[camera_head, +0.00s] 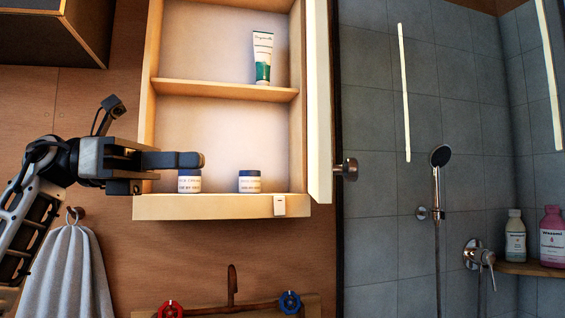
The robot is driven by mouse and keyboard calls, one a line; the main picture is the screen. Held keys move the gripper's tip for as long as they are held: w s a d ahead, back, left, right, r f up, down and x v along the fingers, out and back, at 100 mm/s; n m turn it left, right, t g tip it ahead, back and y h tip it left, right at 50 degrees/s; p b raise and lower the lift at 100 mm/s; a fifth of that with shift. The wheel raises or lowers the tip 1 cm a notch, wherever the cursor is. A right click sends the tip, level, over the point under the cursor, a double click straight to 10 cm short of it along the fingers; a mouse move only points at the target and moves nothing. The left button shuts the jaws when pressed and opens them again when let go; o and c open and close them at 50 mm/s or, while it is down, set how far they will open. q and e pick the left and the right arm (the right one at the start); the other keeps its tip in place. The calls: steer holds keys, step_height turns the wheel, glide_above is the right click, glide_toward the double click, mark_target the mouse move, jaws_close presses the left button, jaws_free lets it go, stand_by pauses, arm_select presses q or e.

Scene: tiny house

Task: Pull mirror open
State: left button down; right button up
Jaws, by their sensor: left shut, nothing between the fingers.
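The mirror door (319,100) is swung open on the right side of the wall cabinet (215,207) and shows nearly edge-on, so its mirror face is hidden. A round metal knob (347,169) sticks out to the right at its lower part. My left gripper (200,160) comes in from the left, in front of the cabinet's lower shelf, and is shut and empty. It is apart from the door, well left of the knob. My right gripper is not in view.
Two small jars (189,181) (250,181) and a tube (262,58) stand in the cabinet. A grey towel (66,275) hangs at lower left. A faucet (232,287) is below. A tiled shower with a shower head (441,156) is at right.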

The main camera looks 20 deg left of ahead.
mark_target(315, 158)
arm_select(q)
steer(key=p+x, duration=0.2)
steer(key=x, duration=1.1)
steer(key=shift+d+r, duration=0.15)
steer(key=shift+d, duration=0.25)
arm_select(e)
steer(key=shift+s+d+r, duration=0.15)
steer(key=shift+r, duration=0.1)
